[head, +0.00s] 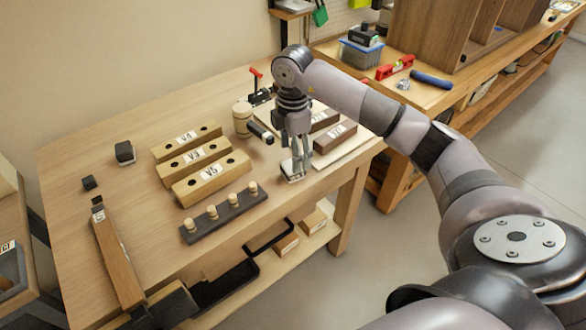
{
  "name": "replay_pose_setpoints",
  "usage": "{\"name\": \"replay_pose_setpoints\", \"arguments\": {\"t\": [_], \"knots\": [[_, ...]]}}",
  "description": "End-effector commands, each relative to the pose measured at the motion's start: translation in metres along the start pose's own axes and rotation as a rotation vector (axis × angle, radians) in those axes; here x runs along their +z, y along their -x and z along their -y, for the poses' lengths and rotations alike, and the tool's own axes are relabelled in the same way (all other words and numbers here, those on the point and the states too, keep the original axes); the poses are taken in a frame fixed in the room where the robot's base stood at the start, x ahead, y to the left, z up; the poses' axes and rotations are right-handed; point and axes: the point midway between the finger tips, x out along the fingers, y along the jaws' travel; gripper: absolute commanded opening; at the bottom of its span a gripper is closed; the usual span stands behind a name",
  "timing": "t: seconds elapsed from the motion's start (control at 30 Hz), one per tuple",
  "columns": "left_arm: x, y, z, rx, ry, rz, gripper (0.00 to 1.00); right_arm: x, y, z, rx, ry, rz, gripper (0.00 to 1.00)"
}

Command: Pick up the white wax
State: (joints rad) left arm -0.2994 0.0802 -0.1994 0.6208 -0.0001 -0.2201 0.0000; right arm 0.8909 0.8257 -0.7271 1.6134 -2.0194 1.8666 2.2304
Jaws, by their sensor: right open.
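My right gripper (296,167) points down over the front right part of the wooden bench, with its fingers apart. A small pale block (292,178), which looks like the white wax, lies at the fingertips close to the bench's front edge. The fingers partly cover it, and I cannot tell whether they touch it. My left gripper is not in view.
Wooden blocks V4 (187,140), V3 (194,157) and V5 (211,178) lie left of my right gripper. A dark rack (224,215) with several pale pegs is in front of them. A mallet (243,119) and brown blocks (335,137) are close to the gripper.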

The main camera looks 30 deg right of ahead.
Motion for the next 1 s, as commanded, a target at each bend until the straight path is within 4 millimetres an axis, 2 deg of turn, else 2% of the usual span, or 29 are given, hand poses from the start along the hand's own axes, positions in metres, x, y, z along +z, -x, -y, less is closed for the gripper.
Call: {"name": "replay_pose_setpoints", "arguments": {"t": [0.33, 0.63, 1.0], "knots": [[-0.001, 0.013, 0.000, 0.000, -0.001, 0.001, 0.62, 0.000, -0.045, 0.000, -0.003, 0.001, 0.000, 0.65], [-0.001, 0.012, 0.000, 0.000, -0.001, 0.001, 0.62, 0.000, -0.051, 0.000, 0.000, 0.002, 0.000, 0.65], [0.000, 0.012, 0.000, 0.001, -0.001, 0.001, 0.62, 0.001, -0.051, 0.000, 0.000, 0.001, 0.000, 0.40]]}}
